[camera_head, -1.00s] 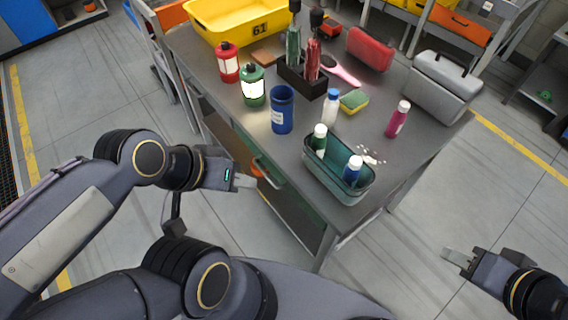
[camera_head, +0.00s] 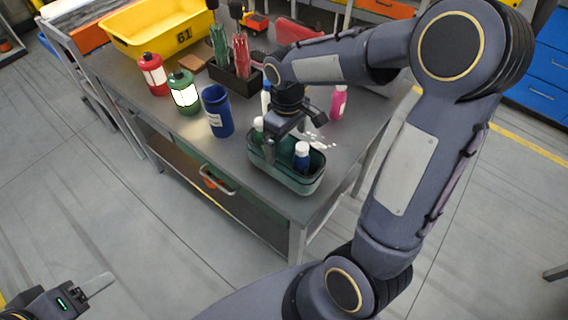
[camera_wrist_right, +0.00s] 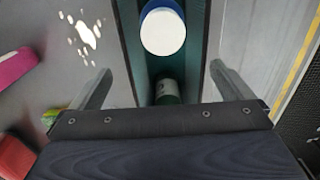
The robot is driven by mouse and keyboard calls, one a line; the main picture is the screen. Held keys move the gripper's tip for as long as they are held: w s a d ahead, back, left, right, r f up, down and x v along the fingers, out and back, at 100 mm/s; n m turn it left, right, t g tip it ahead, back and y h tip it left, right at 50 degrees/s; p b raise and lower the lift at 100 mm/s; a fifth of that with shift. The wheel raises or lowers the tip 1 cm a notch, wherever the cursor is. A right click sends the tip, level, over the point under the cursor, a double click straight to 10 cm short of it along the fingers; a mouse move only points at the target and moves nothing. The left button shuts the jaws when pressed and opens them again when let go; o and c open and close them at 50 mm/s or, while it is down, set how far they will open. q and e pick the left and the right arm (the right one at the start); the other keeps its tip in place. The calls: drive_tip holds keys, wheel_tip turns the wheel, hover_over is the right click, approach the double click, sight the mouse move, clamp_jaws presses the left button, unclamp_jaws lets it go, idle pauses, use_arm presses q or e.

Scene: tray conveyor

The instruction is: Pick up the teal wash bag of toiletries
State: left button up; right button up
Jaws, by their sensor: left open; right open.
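The teal wash bag (camera_head: 287,181) is an open, long tub at the near corner of the table. A blue bottle with a white cap (camera_head: 302,157) and a green bottle (camera_head: 258,127) stand in it. My right gripper (camera_head: 291,137) is open, pointing down over the bag. In the right wrist view, its fingers (camera_wrist_right: 160,85) lie to either side of the bag's walls (camera_wrist_right: 197,60), with the capped bottles between them; I cannot tell how far below the fingertips the rim is. My left gripper (camera_head: 100,286) is open and empty, over the floor at lower left.
A blue cup (camera_head: 217,112), a green bottle (camera_head: 184,93) and a red bottle (camera_head: 153,75) stand left of the bag. A pink bottle (camera_head: 338,104) stands behind right. White spots (camera_head: 318,142) mark the table beside the bag. A yellow bin (camera_head: 150,30) is at the back.

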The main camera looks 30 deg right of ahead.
hover_over(285, 157)
drive_tip(key=s+a, duration=0.2)
drive_tip(key=s, duration=0.1)
drive_tip(key=f, duration=0.7)
drive_tip(key=shift+s+f+p, duration=0.2)
drive_tip(key=shift+f+p, duration=0.05)
drive_tip(key=shift+p, duration=0.15)
drive_tip(key=c, duration=1.2)
drive_tip(key=shift+o, duration=0.2)
drive_tip(key=shift+r, duration=0.15)
